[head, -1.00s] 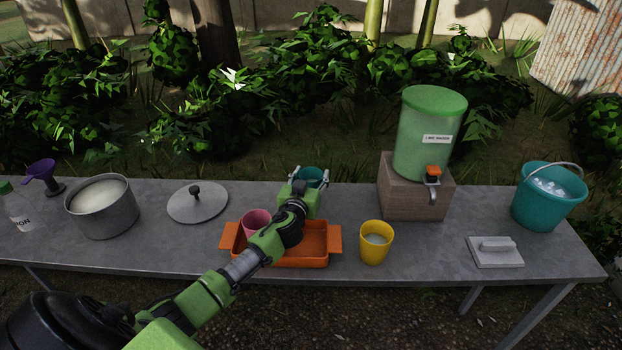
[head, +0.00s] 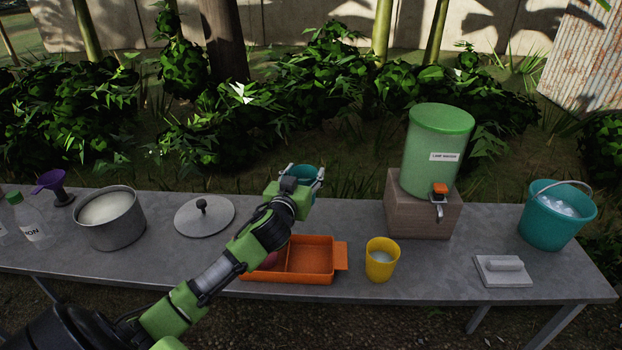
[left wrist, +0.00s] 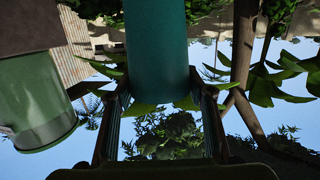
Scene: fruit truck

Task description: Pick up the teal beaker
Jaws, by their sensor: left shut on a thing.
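The teal beaker (head: 303,171) is between the fingers of my left gripper (head: 303,178) in the head view. The gripper is shut on it and holds it above the back part of the table, behind the orange tray. In the left wrist view the beaker (left wrist: 156,45) fills the upper middle, between the two fingers (left wrist: 160,118). My left wrist hides the beaker's lower part in the head view. My right gripper is not in view.
A yellow cup (head: 381,262), a green dispenser (head: 432,160) on a wooden block (head: 412,218), a teal bucket (head: 545,228), a lid (head: 190,218) and a pot (head: 125,228) stand around.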

